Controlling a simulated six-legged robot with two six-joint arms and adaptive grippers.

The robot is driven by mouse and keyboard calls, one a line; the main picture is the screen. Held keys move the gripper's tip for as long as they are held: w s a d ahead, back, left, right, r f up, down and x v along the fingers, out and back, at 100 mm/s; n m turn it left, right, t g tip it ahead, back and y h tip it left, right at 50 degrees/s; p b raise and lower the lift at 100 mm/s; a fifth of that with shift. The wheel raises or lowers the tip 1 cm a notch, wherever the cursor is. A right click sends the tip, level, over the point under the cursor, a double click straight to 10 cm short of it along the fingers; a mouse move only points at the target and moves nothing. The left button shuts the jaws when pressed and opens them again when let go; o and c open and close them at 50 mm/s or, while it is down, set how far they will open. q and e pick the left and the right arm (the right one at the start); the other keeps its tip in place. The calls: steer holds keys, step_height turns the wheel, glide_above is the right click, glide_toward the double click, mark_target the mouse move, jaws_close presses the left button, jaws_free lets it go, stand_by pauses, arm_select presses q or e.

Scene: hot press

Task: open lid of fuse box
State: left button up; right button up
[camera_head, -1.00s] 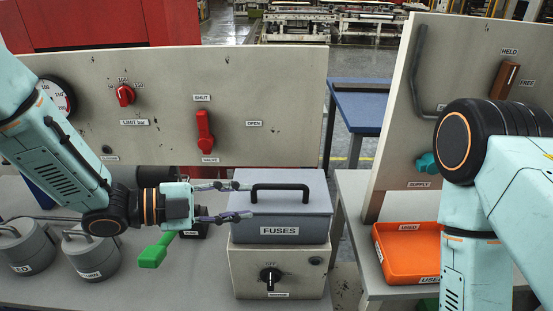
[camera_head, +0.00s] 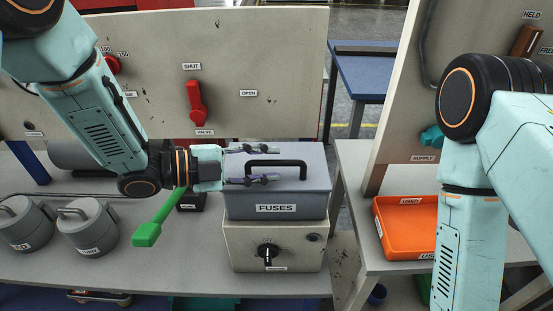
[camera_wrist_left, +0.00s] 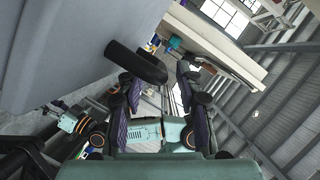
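The fuse box (camera_head: 275,204) is a grey-blue box labelled FUSES, with its lid (camera_head: 312,181) closed and a black bar handle (camera_head: 275,162) on top. It sits on a beige box with a black knob. My left gripper (camera_head: 277,164) is open, its two fingers apart near the left part of the handle. In the left wrist view the dark handle (camera_wrist_left: 136,62) shows just beyond the open fingers (camera_wrist_left: 157,88), near the left finger. I cannot tell whether a finger touches it. My right arm shows at the right, but its gripper is out of view.
A green lever (camera_head: 147,234) sticks out left of the box. Two grey lidded pots (camera_head: 90,235) stand at the left. A panel (camera_head: 290,60) with a red valve handle (camera_head: 196,102) rises behind. An orange tray (camera_head: 402,245) lies on the right table.

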arm_select(q)
steer(key=shift+w+d+f, duration=0.3)
steer(key=shift+w+d, duration=0.1)
steer(key=shift+w, duration=0.15)
steer(key=shift+s+d+r, duration=0.15)
steer(key=shift+s+d, duration=0.25)
steer(key=shift+d, duration=0.2)
steer(key=shift+w+d, duration=0.15)
steer(key=shift+w+a+f, duration=0.25)
steer(key=shift+w+a, duration=0.05)
steer(key=shift+w, duration=0.05)
steer(key=shift+c, duration=1.4)
steer(key=shift+a, duration=0.1)
steer(key=shift+c, duration=0.7)
steer(key=shift+s+d+r, duration=0.2)
steer(key=shift+s, duration=0.2)
jaws_close()
steer(key=shift+w+f, duration=0.1)
